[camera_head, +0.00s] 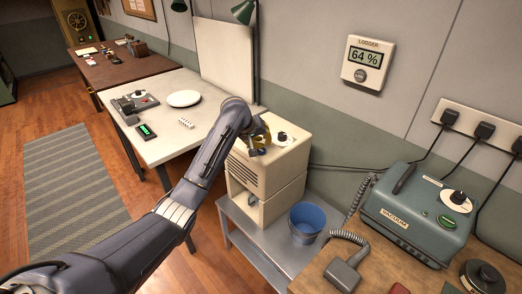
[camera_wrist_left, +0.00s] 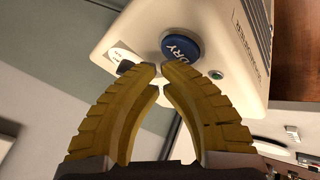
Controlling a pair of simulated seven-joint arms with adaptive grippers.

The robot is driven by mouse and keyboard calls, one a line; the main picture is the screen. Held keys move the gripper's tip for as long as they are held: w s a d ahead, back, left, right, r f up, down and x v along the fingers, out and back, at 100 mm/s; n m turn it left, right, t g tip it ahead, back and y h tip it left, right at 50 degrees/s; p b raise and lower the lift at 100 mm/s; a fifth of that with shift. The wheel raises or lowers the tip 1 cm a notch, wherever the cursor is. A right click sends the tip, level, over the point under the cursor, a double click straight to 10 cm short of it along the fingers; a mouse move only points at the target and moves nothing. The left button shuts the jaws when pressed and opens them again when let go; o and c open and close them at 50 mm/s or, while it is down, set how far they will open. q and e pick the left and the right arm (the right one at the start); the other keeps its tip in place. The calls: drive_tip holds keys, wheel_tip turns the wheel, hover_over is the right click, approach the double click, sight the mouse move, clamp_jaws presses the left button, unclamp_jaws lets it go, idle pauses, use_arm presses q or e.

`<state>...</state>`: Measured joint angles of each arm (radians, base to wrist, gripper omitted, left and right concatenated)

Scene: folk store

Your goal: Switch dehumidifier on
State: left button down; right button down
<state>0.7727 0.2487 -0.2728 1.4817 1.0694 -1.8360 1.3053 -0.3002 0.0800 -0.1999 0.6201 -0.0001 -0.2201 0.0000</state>
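The dehumidifier (camera_head: 270,170) is a cream box with a dark vent on the metal stand. In the left wrist view its top (camera_wrist_left: 222,50) carries a blue round button (camera_wrist_left: 182,47) with white lettering that seems to read DRY. A small green lamp or button (camera_wrist_left: 216,75) and a white dial plate (camera_wrist_left: 122,56) flank it. My left gripper (camera_head: 264,143) is over the dehumidifier's top and hides part of it. In the left wrist view its yellow fingertips (camera_wrist_left: 157,70) nearly meet with nothing between them, just beside the blue button; contact cannot be told. My right gripper is out of view.
A blue bucket (camera_head: 306,221) stands on the metal stand (camera_head: 233,214). The teal vacuum unit (camera_head: 418,214) and its hose nozzle (camera_head: 343,272) lie on the right bench. A wall logger (camera_head: 368,63) reads 64 %. A white table (camera_head: 160,144) stands to the left.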

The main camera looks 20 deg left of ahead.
use_arm(q)
drive_tip(key=shift+f, duration=0.15)
drive_tip(key=shift+f, duration=0.3)
idle(0.6)
drive_tip(key=shift+r, duration=0.4)
idle(0.3)
drive_tip(key=shift+r, duration=3.05)
